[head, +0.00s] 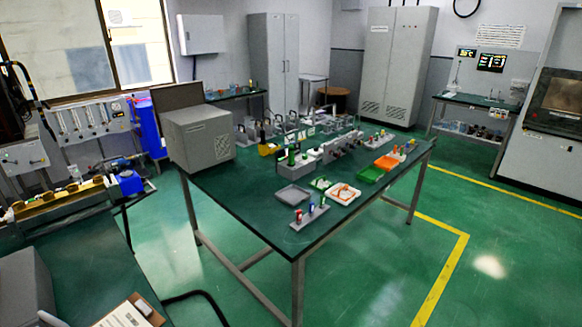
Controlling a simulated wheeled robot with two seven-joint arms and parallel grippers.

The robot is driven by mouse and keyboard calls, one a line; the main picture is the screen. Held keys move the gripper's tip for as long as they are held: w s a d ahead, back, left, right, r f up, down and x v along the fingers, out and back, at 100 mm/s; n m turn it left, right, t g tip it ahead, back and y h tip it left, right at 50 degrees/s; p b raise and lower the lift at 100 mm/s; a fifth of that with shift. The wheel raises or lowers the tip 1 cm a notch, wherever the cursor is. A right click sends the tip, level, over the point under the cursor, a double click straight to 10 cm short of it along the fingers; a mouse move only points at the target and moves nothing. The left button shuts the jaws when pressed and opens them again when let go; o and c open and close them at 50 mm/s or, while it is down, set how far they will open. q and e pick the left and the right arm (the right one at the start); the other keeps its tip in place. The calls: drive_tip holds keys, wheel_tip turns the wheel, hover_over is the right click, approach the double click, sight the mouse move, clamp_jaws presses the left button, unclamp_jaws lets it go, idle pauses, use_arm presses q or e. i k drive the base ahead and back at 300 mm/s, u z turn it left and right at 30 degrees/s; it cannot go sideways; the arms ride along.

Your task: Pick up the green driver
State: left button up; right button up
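A small grey rack (300,225) stands near the front corner of the green-topped table (240,195). It holds a few small upright handles in red, blue and green. One of them looks green (311,209) and may be the green driver, but it is too small to be sure. Another upright green item (291,158) stands farther back among grey fixtures. Neither of my grippers shows in the head view.
A grey tray (293,196), a white tray with orange parts (343,193) and green and orange bins (370,175) lie behind the rack. A grey box (198,138) fills the table's left end.

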sight(291, 148)
drive_tip(key=z, duration=1.3)
drive_tip(key=i, duration=1.3)
drive_tip(key=z, duration=0.3)
drive_tip(key=i, duration=1.15)
drive_tip(key=u, duration=1.15)
drive_tip(key=i, duration=0.75)
drive_tip(key=u, duration=0.7)
